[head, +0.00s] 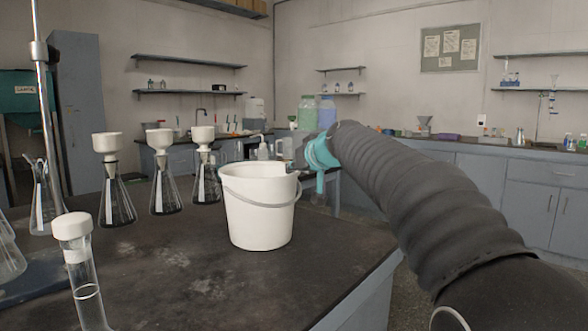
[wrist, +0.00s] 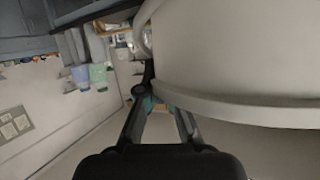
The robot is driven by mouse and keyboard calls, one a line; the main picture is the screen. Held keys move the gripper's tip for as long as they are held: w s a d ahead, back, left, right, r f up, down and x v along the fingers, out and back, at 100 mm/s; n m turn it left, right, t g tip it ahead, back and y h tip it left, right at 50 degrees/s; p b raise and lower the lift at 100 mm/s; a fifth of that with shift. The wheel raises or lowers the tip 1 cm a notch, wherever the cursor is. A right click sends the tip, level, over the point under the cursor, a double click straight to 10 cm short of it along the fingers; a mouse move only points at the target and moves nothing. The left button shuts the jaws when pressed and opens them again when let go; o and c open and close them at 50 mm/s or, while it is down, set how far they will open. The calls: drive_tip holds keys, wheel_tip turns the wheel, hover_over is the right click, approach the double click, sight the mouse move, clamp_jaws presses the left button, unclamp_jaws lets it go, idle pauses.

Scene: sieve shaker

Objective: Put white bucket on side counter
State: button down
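The white bucket (head: 258,215) is upright on the dark worktop in the head view, its handle hanging across its front. In the wrist view the bucket (wrist: 235,50) fills the upper right, very close to my gripper. My gripper (wrist: 158,100) is at the bucket's rim, with its two fingers reaching toward the wall. One fingertip is partly hidden at the rim, so I cannot tell whether they are closed on it. In the head view my gripper (head: 297,150) is at the bucket's far right, partly hidden. A long counter (head: 465,149) runs along the right wall.
Several flasks with white funnels (head: 164,185) stand left of the bucket. A capped tube (head: 82,265) and a metal stand (head: 45,110) are at the near left. The worktop (head: 190,275) is bare in front of the bucket. Floor shows between the worktop and the wall counters.

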drive_tip(key=c, duration=1.3)
unclamp_jaws()
drive_tip(key=shift+f, duration=0.1)
drive_tip(key=b+v, duration=0.1)
drive_tip(key=v, duration=1.1)
